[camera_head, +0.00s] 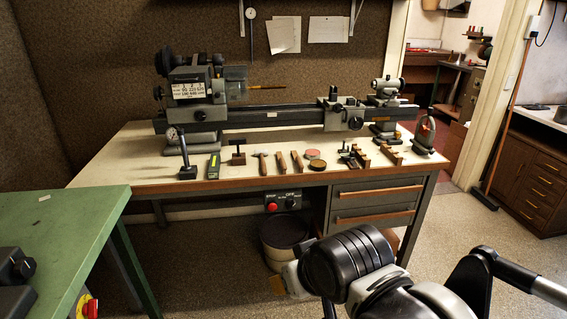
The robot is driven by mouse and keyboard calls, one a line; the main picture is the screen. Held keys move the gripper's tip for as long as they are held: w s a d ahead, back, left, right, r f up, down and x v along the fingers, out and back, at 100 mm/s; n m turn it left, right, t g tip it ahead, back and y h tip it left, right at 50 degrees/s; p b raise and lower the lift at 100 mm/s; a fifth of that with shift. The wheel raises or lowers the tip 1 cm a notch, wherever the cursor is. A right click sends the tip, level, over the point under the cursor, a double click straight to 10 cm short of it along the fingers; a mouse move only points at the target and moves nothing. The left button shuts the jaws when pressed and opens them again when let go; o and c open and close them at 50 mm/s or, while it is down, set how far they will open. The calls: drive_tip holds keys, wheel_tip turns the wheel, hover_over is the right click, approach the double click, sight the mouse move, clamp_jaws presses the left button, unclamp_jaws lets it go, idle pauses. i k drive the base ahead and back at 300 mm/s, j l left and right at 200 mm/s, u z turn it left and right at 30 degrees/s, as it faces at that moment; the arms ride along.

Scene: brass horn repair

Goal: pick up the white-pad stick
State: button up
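I cannot pick out a white-pad stick for certain. Two short brown sticks, the left one (281,163) and the right one (297,160), lie side by side near the front edge of the pale bench top, right of a small hammer (261,163). At this size I cannot tell whether either has a white pad. My arm fills the lower right, in front of the bench and apart from the tools. Its fingertips do not show, so I cannot see whether it holds anything.
A lathe (262,118) spans the back of the bench (142,160). Left of the hammer stand a dial gauge (185,155), a green-marked tool (213,166) and a black T-shaped tool (237,155). Round tins (317,164) and wooden blocks lie right. A green table (70,232) stands front left.

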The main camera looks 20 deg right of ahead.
sight(279, 157)
drive_tip(key=i+l+z, duration=0.25)
drive_tip(key=i, duration=0.5)
drive_tip(key=i+j+z, duration=0.15)
drive_tip(key=i+z, duration=0.15)
drive_tip(key=i, duration=0.45)
